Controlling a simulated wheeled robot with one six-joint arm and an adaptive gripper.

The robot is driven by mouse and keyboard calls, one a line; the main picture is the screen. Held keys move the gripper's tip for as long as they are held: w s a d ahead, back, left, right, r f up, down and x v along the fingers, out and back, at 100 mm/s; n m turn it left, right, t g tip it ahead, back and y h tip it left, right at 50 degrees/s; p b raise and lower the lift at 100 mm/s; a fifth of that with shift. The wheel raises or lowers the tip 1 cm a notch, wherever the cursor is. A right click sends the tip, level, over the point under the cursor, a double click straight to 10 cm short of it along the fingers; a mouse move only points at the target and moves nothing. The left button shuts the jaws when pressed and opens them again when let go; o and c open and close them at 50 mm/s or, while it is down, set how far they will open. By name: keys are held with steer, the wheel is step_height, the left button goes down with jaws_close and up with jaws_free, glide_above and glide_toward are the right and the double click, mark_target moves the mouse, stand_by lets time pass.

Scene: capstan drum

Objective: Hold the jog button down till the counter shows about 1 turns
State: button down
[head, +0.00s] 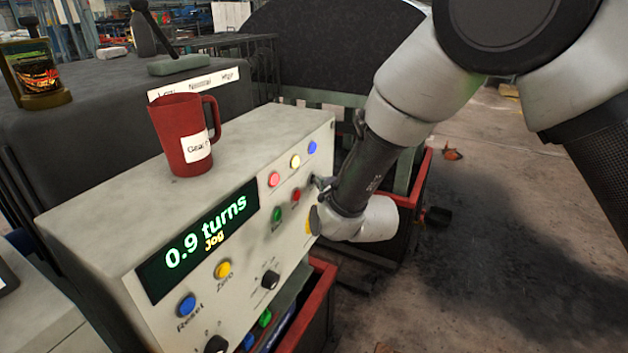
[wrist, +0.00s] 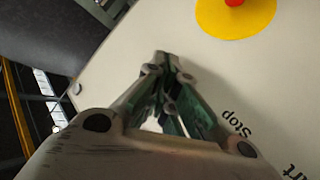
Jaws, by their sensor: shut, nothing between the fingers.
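In the wrist view the closed fingertips (wrist: 163,60) meet or nearly meet the pale panel. No jog button shows at the fingertips; it seems hidden behind them. I cannot see how far it is pressed.
Beside the fingertips are a green button (head: 277,214), a red button (head: 296,195) and a red-centred yellow disc (wrist: 235,14). Red, yellow and blue buttons line the upper panel. A red mug (head: 180,135) stands on the box. Open floor (head: 500,240) lies at right.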

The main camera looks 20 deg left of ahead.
stand_by(0.6)
steer(key=shift+s+d, duration=0.1)
steer(key=shift+d, duration=0.65)
steer(key=d, duration=0.5)
steer(key=shift+s, duration=0.15)
stand_by(0.8)
